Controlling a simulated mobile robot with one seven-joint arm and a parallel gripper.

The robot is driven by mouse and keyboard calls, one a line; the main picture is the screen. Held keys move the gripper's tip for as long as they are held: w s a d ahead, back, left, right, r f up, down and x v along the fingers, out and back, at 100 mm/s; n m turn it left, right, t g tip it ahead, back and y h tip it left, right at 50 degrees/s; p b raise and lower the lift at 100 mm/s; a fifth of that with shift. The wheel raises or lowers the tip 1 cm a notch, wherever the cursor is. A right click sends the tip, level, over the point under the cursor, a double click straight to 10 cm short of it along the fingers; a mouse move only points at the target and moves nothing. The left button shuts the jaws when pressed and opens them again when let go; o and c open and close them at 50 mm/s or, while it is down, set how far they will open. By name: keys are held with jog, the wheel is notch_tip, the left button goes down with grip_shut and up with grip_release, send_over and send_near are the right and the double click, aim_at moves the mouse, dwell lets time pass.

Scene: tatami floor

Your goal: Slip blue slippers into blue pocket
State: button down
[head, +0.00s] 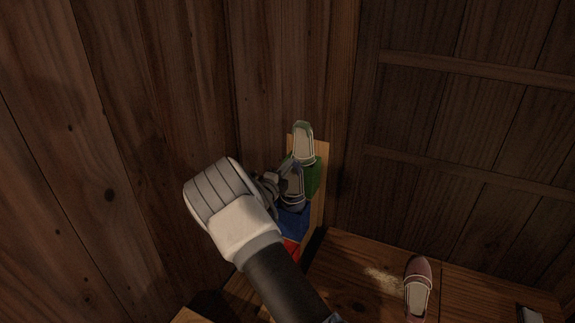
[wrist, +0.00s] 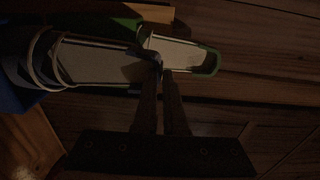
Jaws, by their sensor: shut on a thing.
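A dark blue-grey slipper with a pale inside (head: 293,184) is in my gripper (head: 283,170). The gripper is shut on its upper rim, at the heel end. In the wrist view, the slipper (wrist: 100,62) runs left from the fingertips (wrist: 162,70). The slipper stands toe down at the blue pocket (head: 292,223). Blue cloth also shows at the left edge of the wrist view (wrist: 12,95). I cannot tell whether the toe is inside the pocket or in front of it.
A green slipper (head: 303,140) stands heel up in the green pocket (head: 312,182), close behind the held slipper. A red pocket (head: 291,248) is below the blue one. A reddish slipper (head: 428,270) lies on the wooden floor. Plank walls are close by.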

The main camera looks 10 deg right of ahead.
dwell(0.3)
jog(key=c, duration=0.9)
grip_release()
jog(key=shift+f, duration=0.1)
jog(key=p+v, duration=0.5)
jog(key=v, duration=1.2)
jog(key=shift+s, duration=0.25)
